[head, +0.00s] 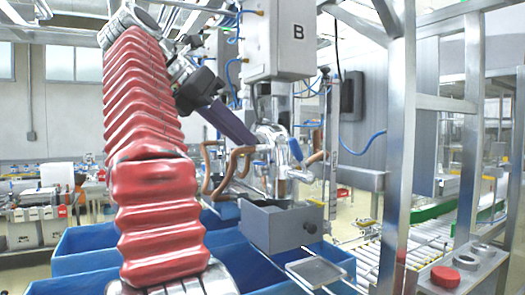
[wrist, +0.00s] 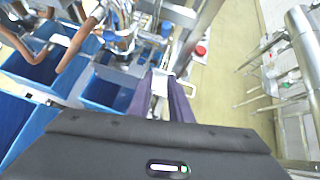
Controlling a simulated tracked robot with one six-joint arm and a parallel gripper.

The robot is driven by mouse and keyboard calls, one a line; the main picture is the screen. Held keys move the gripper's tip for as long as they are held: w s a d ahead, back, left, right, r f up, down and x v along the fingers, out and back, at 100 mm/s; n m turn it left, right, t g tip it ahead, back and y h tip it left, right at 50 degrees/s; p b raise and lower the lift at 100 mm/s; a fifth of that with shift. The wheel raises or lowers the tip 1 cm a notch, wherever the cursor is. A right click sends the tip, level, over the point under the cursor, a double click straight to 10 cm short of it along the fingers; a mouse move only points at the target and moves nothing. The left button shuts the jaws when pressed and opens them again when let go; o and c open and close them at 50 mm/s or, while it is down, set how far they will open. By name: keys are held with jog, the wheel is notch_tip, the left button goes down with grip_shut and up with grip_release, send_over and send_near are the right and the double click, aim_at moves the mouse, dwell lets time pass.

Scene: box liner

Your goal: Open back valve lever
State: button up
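Valve pipework (head: 272,140) with chrome parts and curved copper-coloured pipes hangs below the box marked B. A blue lever (head: 296,150) sits on its right side. Blue valve parts (wrist: 166,29) also show beyond the fingertips in the wrist view. I cannot tell which one is the back lever. My gripper (wrist: 160,77) has two dark purple fingers, spread apart, with a silvery metal part showing between them; contact is not clear. In the head view, my gripper (head: 252,142) reaches in from the left, its tip beside or in front of the pipework.
A grey box (head: 282,228) hangs under the valves, above blue bins (head: 90,240). A metal frame post (head: 398,150) stands to the right, with a roller conveyor behind. A red round object (head: 445,277) sits on a shelf at lower right. Copper-coloured pipes crowd the space around my gripper.

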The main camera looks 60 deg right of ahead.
jog(key=shift+s+a+r, duration=0.15)
jog(key=shift+s+a, duration=0.4)
jog(key=shift+s, duration=0.1)
jog(key=c, duration=0.3)
jog(key=shift+s+a+f+g, duration=0.2)
jog(key=shift+s+f+g, duration=0.1)
jog(key=shift+s+g, duration=0.3)
grip_shut()
jog(key=s+f+m+g+h, duration=0.4)
jog(key=f+m+g+h, duration=0.25)
jog(key=m, duration=1.25)
jog(key=w+f+m+t+h, duration=0.3)
jog(key=w+f+m+h, duration=0.2)
jog(key=m, duration=1)
jog(key=shift+w+d+f+m+h, duration=0.2)
jog(key=shift+d+f+m+h, duration=0.2)
jog(key=shift+f+h, duration=0.2)
